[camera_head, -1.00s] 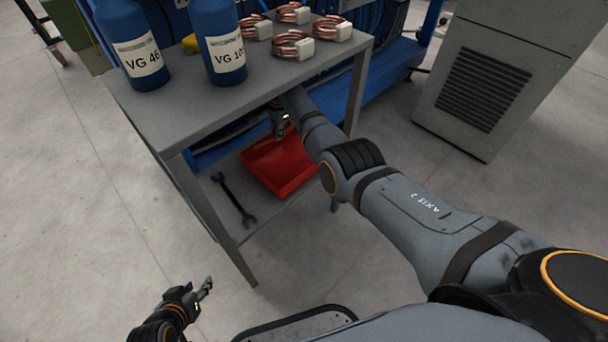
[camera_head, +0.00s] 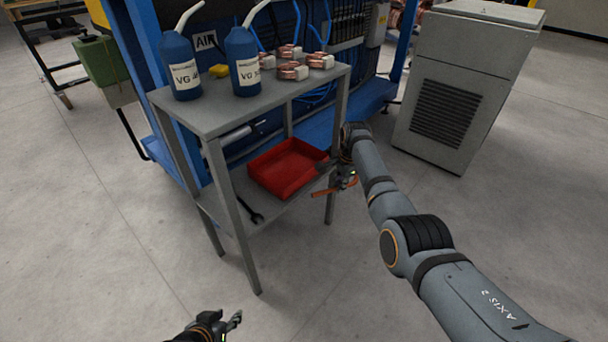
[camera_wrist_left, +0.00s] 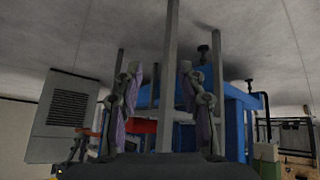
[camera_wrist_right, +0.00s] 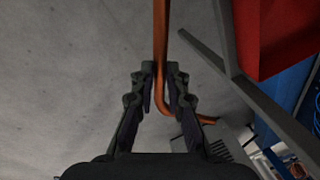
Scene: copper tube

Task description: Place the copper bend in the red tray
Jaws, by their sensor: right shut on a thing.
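The copper bend (camera_wrist_right: 160,50) is an orange-brown tube with a curved end. My right gripper (camera_wrist_right: 160,88) is shut on it near the curve. In the head view the copper bend (camera_head: 328,193) is in my right gripper (camera_head: 345,180), just right of the red tray. The red tray (camera_head: 262,181) lies on the lower shelf of the grey table and looks empty where its inside shows. In the right wrist view the red tray (camera_wrist_right: 285,30) is at the upper right. My left gripper (camera_head: 236,318) is low at the front, away from the table, with its fingers apart and empty (camera_wrist_left: 158,95).
The grey table (camera_head: 215,122) carries two blue bottles (camera_head: 181,75) and several copper coils (camera_head: 293,71). Its legs stand around the lower shelf. A wrench (camera_head: 248,208) lies in front of the tray. A grey cabinet (camera_head: 445,110) stands at the right. The floor in front is clear.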

